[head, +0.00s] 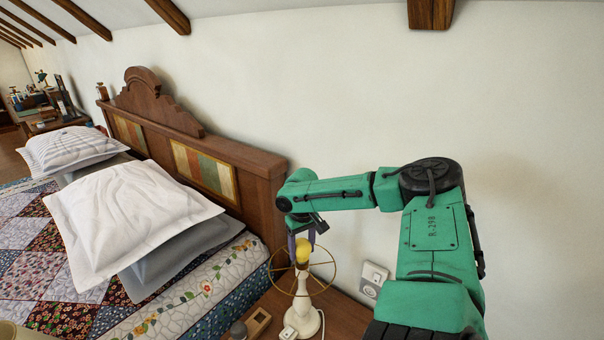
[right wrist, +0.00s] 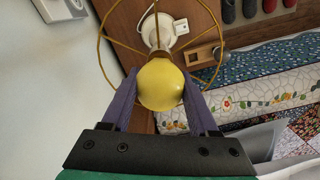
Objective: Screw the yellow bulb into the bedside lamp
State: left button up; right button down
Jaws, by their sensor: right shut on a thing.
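The yellow bulb (head: 303,250) is at the top of the white bedside lamp (head: 303,312), inside its bare wire shade ring (head: 272,268). In the right wrist view the bulb (right wrist: 160,86) sits between the two purple fingers of my right gripper (right wrist: 160,95), which is shut on it. The bulb lines up with the lamp's white neck (right wrist: 157,32). Whether its base is seated in the socket is hidden behind the bulb. In the head view my right gripper (head: 302,240) reaches down onto the bulb from above. My left gripper is not in view.
The lamp stands on a wooden nightstand (head: 345,318) between the bed and the wall. The wire shade ring surrounds the bulb closely. A wooden block (head: 258,322) lies beside the lamp base. A wall socket (head: 373,279) is at the right. The bed with pillows (head: 125,215) fills the left.

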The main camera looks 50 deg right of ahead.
jog(key=m+b, duration=0.1)
jog(key=m, duration=0.3)
jog(key=shift+f, duration=0.1)
jog(key=m+b, duration=0.1)
jog(key=m, duration=0.3)
jog(key=shift+m, duration=0.6)
jog(key=m, duration=0.3)
jog(key=shift+b, duration=0.3)
jog(key=m, duration=0.6)
jog(key=shift+b, duration=0.3)
jog(key=shift+c, duration=0.4)
grip_release()
jog(key=shift+o, duration=0.4)
